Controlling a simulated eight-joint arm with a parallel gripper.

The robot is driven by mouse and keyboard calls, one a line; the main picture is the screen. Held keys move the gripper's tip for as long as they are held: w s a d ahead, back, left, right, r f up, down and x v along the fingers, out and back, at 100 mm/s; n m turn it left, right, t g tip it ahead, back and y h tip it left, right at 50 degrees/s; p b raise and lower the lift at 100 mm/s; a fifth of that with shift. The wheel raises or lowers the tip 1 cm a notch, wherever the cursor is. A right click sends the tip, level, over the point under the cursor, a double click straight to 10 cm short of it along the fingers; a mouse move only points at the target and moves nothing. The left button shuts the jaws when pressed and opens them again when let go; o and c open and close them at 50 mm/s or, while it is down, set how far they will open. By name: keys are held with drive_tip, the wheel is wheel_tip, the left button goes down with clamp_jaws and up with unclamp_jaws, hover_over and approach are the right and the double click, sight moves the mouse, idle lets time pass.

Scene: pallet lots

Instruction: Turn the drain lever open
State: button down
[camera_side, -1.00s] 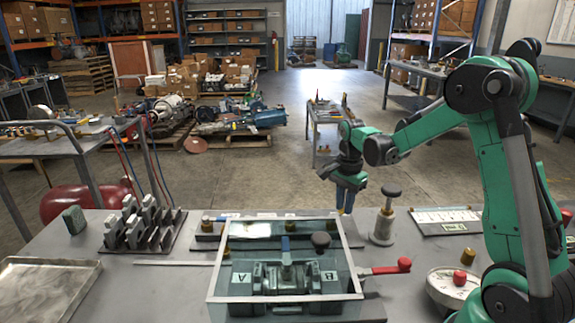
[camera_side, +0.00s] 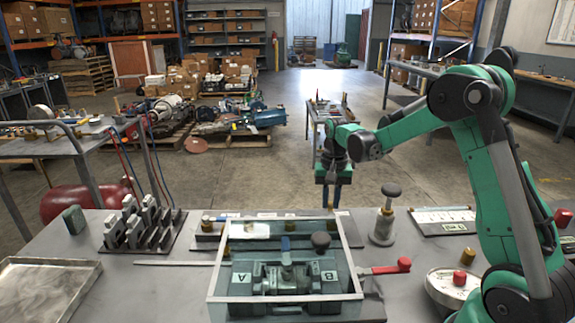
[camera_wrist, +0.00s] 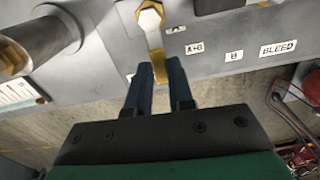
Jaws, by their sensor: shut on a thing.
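My gripper (camera_side: 331,194) is at the far edge of the bench, behind the glass-walled tank (camera_side: 214,285). In the wrist view its two dark blue fingers (camera_wrist: 160,92) stand on either side of a flat brass-yellow lever (camera_wrist: 156,45) and are shut on it. The lever runs from a hex-headed brass pivot toward the fingers, on a grey plate with labels A, A+B, B and BLEED. A red-handled lever (camera_side: 390,267) sticks out from the tank's right side, apart from my gripper. No label reading drain is legible.
A valve block (camera_side: 285,275) with labels A and B sits inside the tank. A knobbed post (camera_side: 385,218) stands right of my gripper. A slotted rack (camera_side: 140,225) and a metal tray (camera_side: 45,290) are at the left.

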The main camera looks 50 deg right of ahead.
sight(329, 206)
drive_tip(key=shift+w+a+n, duration=0.1)
drive_tip(key=shift+a+n, duration=0.05)
drive_tip(key=shift+n, duration=0.35)
drive_tip(key=c, duration=0.8)
unclamp_jaws()
drive_tip(key=shift+r, duration=0.1)
drive_tip(key=shift+r, duration=2.75)
drive_tip(key=shift+f, duration=0.1)
wheel_tip(329, 206, down, 5)
drive_tip(key=shift+f, duration=0.2)
drive_tip(key=shift+s+d+m, duration=0.2)
drive_tip(key=shift+m, duration=0.6)
